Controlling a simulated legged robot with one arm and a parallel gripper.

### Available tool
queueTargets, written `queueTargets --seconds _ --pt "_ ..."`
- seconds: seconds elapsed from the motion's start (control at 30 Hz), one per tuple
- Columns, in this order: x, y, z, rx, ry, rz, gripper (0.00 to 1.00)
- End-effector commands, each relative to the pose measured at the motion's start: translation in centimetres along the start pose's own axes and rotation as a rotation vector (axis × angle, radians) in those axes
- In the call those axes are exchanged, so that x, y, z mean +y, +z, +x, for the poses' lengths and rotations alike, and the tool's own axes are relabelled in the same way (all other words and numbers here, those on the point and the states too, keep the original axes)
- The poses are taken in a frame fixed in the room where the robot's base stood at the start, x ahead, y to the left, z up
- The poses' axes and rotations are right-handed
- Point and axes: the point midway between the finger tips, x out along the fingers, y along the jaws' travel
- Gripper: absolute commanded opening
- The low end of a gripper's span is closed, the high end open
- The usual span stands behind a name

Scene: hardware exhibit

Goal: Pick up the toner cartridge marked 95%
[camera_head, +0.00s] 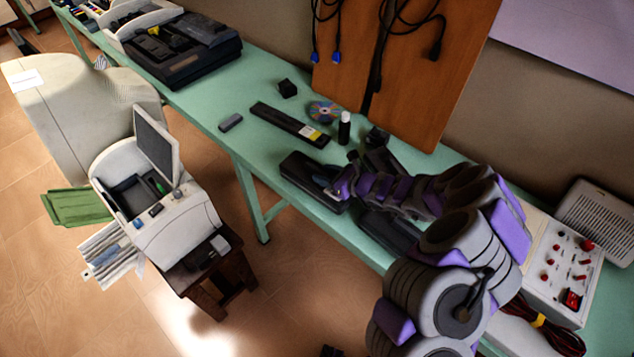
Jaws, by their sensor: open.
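My gripper (342,184), purple and dark grey, is low over the green bench, with its fingers open at the right end of a dark block-shaped cartridge (303,171). The fingers overlap that end in the picture, and I cannot tell whether they touch it. A longer black cartridge (284,121) with a yellow and white label lies behind it on the bench. Another dark flat object (388,231) lies to the right, partly hidden under my arm. No 95% marking is legible on any of them.
The green bench (222,103) also holds a small black cube (287,88), a disc (323,111), a dark bottle with a white cap (344,128) and a small grey item (230,123). A white control box (560,268) stands at right. A printer (180,222) stands in front.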

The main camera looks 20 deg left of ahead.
Motion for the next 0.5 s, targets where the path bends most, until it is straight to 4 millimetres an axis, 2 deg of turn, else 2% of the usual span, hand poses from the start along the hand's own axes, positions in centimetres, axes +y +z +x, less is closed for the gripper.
queueTargets --seconds 0.2,0.5 --pt "-0.1 0.4 3.2 0.001 0.004 -0.003 0.45" --pt "-0.3 0.6 3.7 -0.002 0.0 0.002 0.45"
